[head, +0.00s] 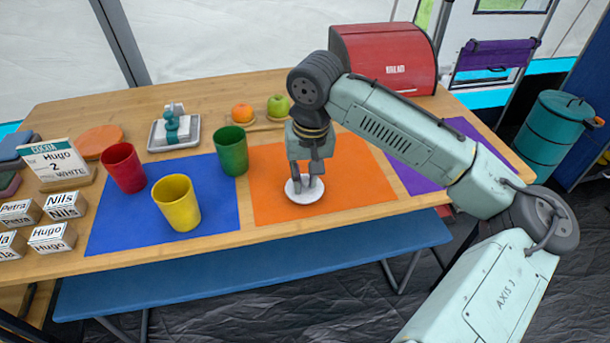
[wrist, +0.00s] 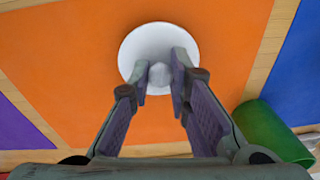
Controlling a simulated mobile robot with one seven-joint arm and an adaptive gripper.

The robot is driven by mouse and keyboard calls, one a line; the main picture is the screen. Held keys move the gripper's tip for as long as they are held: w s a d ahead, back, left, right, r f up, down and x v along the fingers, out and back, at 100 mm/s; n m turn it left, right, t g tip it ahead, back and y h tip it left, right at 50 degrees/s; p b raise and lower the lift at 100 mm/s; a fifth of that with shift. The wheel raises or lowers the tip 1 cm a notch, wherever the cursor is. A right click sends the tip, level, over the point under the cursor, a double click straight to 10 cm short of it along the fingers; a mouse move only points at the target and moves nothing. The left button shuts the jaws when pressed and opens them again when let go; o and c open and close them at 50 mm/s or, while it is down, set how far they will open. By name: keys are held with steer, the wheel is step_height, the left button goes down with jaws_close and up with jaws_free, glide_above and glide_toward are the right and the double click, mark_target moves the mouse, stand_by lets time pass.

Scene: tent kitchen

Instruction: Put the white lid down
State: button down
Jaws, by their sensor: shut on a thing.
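The white lid (head: 304,196) is a small round disc with a knob, at the front part of the orange mat (head: 362,188). My gripper (head: 309,181) points down over it. In the wrist view the two fingers of my gripper (wrist: 167,78) are shut on the knob of the white lid (wrist: 135,48). The lid looks level and is on or just above the mat; I cannot tell whether it touches. No cup is under it.
A green cup (head: 231,150) stands left of the orange mat, with a yellow cup (head: 177,204) and a red cup (head: 123,168) farther left. A purple mat (head: 455,150) lies right. Fruit and a red bread box (head: 383,55) are behind. A blue bench (head: 250,268) runs in front.

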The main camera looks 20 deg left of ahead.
mark_target(309, 192)
steer(key=shift+f, duration=0.15)
steer(key=c, duration=1.5)
jaws_free()
steer(key=r, duration=0.8)
steer(key=s+d+r, duration=0.1)
steer(key=r, duration=0.3)
steer(key=shift+d+r, duration=0.1)
